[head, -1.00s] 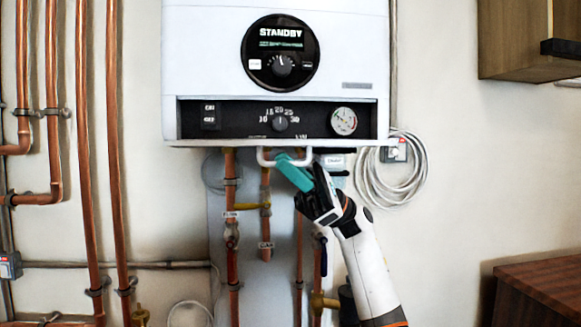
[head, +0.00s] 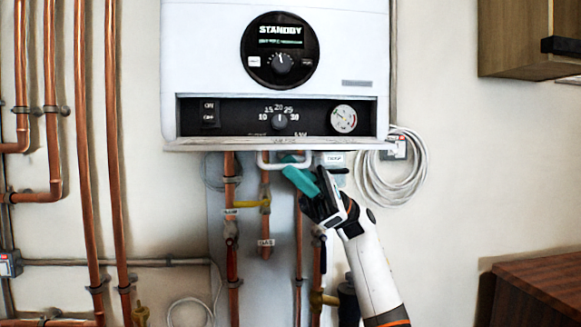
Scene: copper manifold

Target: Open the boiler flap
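The white boiler (head: 205,55) hangs on the wall, and its dark control recess (head: 240,116) is uncovered. The flap (head: 215,147) shows as a thin, nearly edge-on pale strip under the recess, swung down. Its white loop handle (head: 266,161) hangs just below it. My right gripper (head: 294,168) is at the handle's right end, with teal fingers apart. One finger is below the handle bar and a bit of teal shows behind it. Whether they touch the bar is unclear. My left gripper is out of view.
Copper pipes (head: 87,150) run down the wall at left, and more pipes with valves (head: 232,235) hang below the boiler. A coiled white cable (head: 420,165) hangs at right. A wooden cabinet (head: 512,40) is upper right, a brown worktop (head: 540,270) lower right.

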